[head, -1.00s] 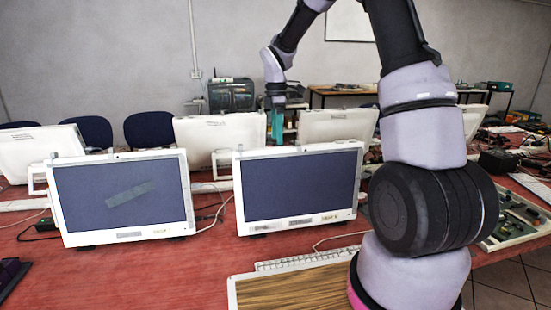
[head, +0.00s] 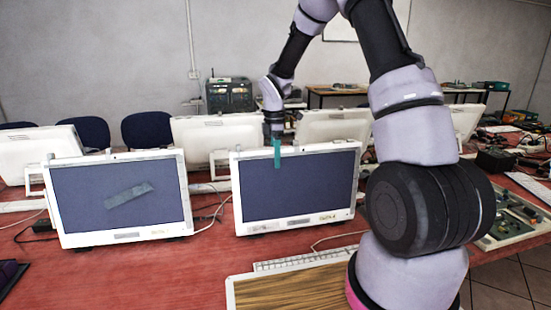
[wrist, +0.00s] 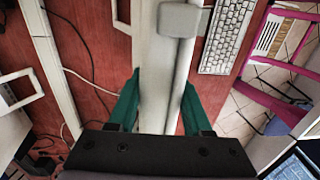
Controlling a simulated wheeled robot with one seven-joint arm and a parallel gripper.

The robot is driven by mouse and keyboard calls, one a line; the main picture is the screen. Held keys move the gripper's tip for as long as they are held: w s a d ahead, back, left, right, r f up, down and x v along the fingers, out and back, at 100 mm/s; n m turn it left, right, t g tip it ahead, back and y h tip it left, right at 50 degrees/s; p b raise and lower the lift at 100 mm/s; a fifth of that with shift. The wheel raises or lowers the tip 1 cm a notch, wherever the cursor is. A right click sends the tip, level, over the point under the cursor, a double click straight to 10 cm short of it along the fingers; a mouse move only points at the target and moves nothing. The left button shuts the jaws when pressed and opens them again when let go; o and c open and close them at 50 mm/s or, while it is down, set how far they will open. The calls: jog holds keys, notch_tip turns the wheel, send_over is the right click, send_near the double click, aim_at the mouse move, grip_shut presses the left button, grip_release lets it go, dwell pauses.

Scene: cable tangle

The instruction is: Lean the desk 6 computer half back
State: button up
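The right-hand white all-in-one computer (head: 297,188) stands nearly upright on the red desk with a dark screen. The small label on its lower bezel is too blurred to read surely. My gripper (head: 275,150) is at its top edge, left of centre, pointing down. One green finger hangs in front of the screen and the other is hidden behind. In the wrist view my gripper (wrist: 160,100) is open, its green fingers on either side of the computer's white top edge (wrist: 162,60). I cannot tell whether they touch it.
A similar computer (head: 122,200) stands to the left, a grey strip on its screen. A keyboard (head: 312,260) and a wooden-topped board (head: 290,291) lie in front. Several white computers (head: 215,138) stand behind. Cables (head: 212,212) run between the two front computers.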

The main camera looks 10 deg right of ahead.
grip_shut()
dwell(1.1)
